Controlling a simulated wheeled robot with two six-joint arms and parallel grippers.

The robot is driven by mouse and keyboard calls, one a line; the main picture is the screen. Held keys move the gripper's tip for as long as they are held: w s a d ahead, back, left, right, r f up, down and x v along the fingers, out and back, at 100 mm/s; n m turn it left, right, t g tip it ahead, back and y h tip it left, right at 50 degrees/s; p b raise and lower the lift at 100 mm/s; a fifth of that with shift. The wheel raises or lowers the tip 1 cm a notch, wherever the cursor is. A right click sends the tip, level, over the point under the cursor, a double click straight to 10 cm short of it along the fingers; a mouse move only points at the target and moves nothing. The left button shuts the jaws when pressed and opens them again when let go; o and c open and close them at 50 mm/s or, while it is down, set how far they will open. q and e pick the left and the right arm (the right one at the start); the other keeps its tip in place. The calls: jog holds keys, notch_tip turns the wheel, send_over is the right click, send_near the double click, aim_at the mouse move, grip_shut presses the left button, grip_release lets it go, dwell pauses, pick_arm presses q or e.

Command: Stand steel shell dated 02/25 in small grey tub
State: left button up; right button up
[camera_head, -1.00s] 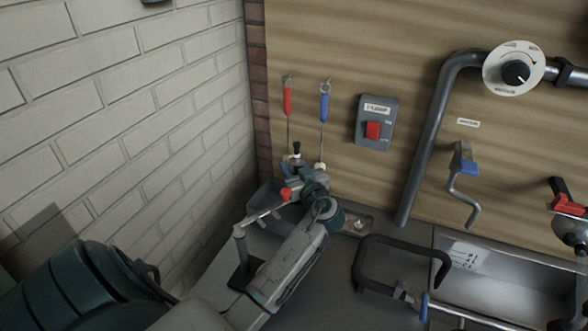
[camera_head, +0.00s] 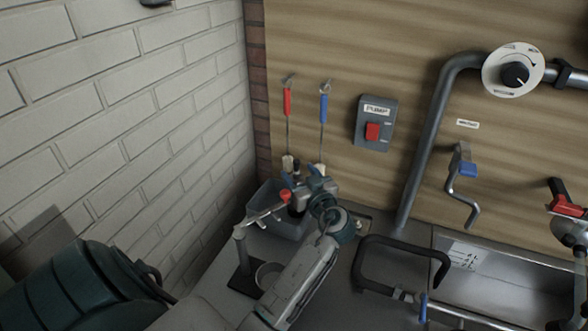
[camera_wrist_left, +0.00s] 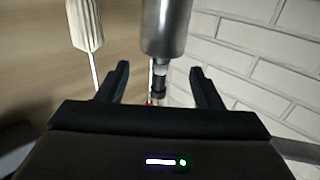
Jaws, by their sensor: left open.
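My left gripper (camera_head: 303,187) is open at the back corner, over the grey tub (camera_head: 262,203). In the left wrist view, which looks upside down, a steel shell (camera_wrist_left: 167,28) with a dark narrow neck is in front of the open fingers (camera_wrist_left: 158,70). The neck lies between the fingers in the picture, with gaps at both sides. In the head view the gripper and arm hide most of the shell, and I cannot tell how it stands against the tub floor. No date is readable.
A red-handled brush (camera_head: 287,105) and a blue-handled brush (camera_head: 323,110) hang behind the gripper. A small round cup (camera_head: 268,274) stands nearer. A black bracket (camera_head: 400,240) and a sink (camera_head: 500,275) are right.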

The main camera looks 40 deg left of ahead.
pick_arm(q)
jog(key=b+v, duration=0.2)
jog(key=v, duration=0.5)
jog(key=shift+d+b, duration=0.3)
jog(key=shift+d, duration=0.05)
jog(key=shift+s+r, duration=0.1)
jog(key=shift+s, duration=0.05)
